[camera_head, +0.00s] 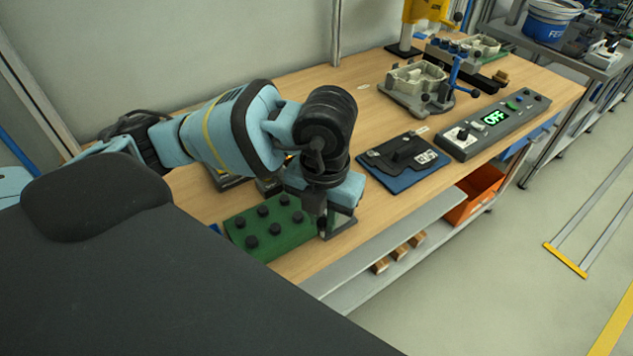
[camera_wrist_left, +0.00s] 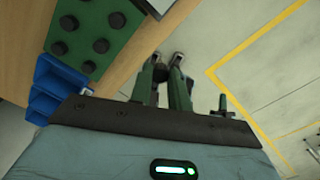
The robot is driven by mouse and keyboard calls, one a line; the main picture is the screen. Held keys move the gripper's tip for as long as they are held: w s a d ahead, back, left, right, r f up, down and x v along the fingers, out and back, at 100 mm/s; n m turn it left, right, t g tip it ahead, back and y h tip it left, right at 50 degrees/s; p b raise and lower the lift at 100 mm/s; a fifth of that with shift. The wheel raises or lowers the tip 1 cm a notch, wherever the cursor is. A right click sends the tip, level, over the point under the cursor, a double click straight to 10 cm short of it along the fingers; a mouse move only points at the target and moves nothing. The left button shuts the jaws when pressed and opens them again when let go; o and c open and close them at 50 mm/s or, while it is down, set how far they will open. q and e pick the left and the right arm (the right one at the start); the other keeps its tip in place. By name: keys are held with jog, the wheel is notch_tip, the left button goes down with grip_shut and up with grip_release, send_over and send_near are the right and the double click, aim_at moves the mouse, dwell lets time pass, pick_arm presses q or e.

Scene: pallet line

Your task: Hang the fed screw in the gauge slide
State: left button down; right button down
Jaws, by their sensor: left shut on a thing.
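My left gripper (camera_head: 325,222) points down at the front edge of the bench, just right of the green block with black knobs. In the left wrist view its two fingers (camera_wrist_left: 165,78) are close together, shut on a small dark thing (camera_wrist_left: 160,72), taken to be the screw; its shape is mostly hidden between the fingers. A black plate with a raised part and a white label (camera_head: 402,152), which may be the gauge slide, lies on a blue mat (camera_head: 400,182) to the right of the gripper. My right gripper is not in view.
The green block (camera_head: 240,232) also shows in the left wrist view (camera_wrist_left: 88,15). Further right are a control box reading OFF (camera_head: 478,140) and a grey fixture (camera_head: 415,85). A shelf (camera_head: 345,290) with several small wooden-coloured pieces and an orange bin (camera_head: 475,195) sit below.

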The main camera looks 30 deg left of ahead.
pick_arm(q)
jog(key=shift+w+a+f, duration=0.8)
jog(key=shift+w+a, duration=0.85)
jog(key=shift+w, duration=0.35)
jog(key=shift+w+a+f, duration=0.85)
jog(key=shift+w+a, duration=0.75)
jog(key=shift+w, duration=0.4)
jog(key=shift+w+a+f, duration=0.8)
jog(key=shift+w+a, duration=0.85)
jog(key=shift+w, duration=0.35)
jog(key=shift+f, duration=0.1)
jog(key=shift+f, duration=0.15)
jog(key=c, duration=1.3)
grip_release()
notch_tip(320, 180, up, 12)
jog(key=shift+r, duration=0.25)
